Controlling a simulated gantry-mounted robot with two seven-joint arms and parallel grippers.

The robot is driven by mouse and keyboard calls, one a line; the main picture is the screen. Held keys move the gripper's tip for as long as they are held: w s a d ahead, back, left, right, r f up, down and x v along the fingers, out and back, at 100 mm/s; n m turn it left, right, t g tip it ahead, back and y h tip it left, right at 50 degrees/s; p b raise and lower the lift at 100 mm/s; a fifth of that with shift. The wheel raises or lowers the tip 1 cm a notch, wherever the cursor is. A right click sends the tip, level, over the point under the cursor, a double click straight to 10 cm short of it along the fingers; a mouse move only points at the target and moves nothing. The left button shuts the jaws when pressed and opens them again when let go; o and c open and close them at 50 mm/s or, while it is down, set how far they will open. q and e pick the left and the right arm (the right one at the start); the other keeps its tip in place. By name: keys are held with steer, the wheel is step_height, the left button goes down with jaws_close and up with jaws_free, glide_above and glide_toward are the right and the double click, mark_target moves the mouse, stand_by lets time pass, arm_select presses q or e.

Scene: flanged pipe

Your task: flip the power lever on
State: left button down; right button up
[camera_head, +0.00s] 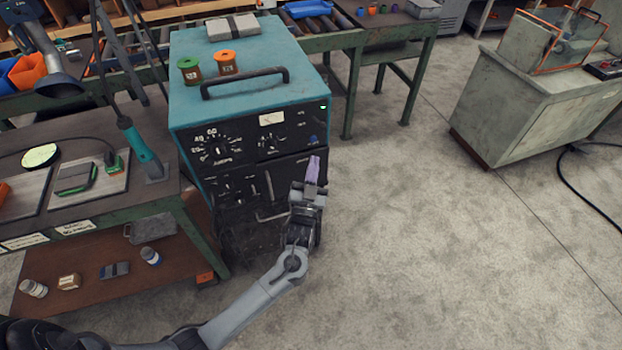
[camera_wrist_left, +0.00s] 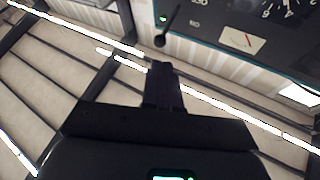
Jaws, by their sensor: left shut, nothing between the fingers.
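The teal power unit (camera_head: 250,80) stands at centre in the head view, with dials on its black front panel (camera_head: 215,165). My left gripper (camera_head: 313,168) is shut and empty, in front of the panel's right side. In the left wrist view, its closed fingers (camera_wrist_left: 162,80) point at a dark stick with a rounded end, which looks like the lever (camera_wrist_left: 170,26). The rounded end lies just beyond the fingertips; whether they touch I cannot tell. A small green light (camera_head: 323,107) shows at the panel's upper right corner. In the head view I cannot make out the lever clearly. My right gripper is not in view.
A green and an orange spool (camera_head: 226,63) and a handle (camera_head: 245,82) are on top of the unit. A workbench (camera_head: 90,145) with tools stands close on the left. A grey cabinet (camera_head: 535,110) is at right. The floor right of the unit is clear.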

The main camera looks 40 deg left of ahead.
mark_target(320, 128)
arm_select(q)
steer(key=x, duration=0.8)
steer(key=shift+w+a+r+p, duration=0.1)
steer(key=shift+w+r+p, duration=0.05)
steer(key=shift+r+p, duration=0.3)
steer(key=shift+w+a+r+n+g+p, duration=0.15)
steer(key=shift+r+n+g+p, duration=0.3)
steer(key=shift+p, duration=0.55)
steer(key=shift+r, duration=0.15)
